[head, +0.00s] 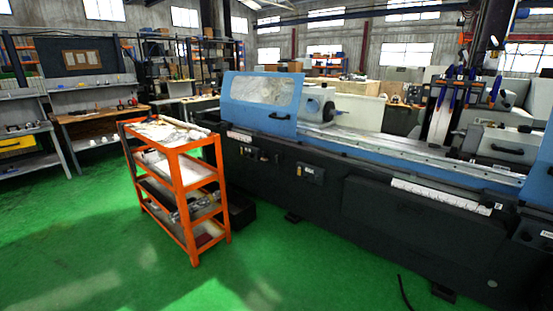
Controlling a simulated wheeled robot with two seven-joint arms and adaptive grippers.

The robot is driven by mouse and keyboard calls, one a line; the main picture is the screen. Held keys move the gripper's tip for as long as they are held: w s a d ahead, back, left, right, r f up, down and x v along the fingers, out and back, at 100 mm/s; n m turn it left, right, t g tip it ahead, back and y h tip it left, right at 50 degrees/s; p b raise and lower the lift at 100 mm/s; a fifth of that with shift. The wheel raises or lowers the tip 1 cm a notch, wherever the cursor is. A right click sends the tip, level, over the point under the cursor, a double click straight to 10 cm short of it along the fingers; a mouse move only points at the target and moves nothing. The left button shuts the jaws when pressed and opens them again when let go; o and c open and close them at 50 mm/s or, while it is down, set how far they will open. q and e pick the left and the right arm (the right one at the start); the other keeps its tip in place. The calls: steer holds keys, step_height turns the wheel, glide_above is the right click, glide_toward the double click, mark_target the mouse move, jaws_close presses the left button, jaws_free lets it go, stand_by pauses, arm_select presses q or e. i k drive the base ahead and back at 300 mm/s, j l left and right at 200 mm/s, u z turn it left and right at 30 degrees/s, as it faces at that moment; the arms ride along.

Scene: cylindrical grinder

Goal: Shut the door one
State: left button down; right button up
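The cylindrical grinder (360,203) stands across the middle and right. A blue sliding door (285,97) with a cloudy window and a dark handle (279,116) is at the left end of its front. Another blue panel (541,178), cut off by the right edge, looks like a second door. Between them the front is open, showing the grey workhead (316,104) and the long bed. I cannot tell from any label which is door one. Neither of my grippers is in view.
An orange shelf trolley (190,190) with papers and parts stands before the grinder's left end. The green floor (300,265) is clear in front of the grinder, except for a dark cable (404,292) at lower right. Workbenches (95,125) stand at the far left.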

mark_target(281, 118)
steer(key=i, duration=3.5)
steer(key=z, duration=0.45)
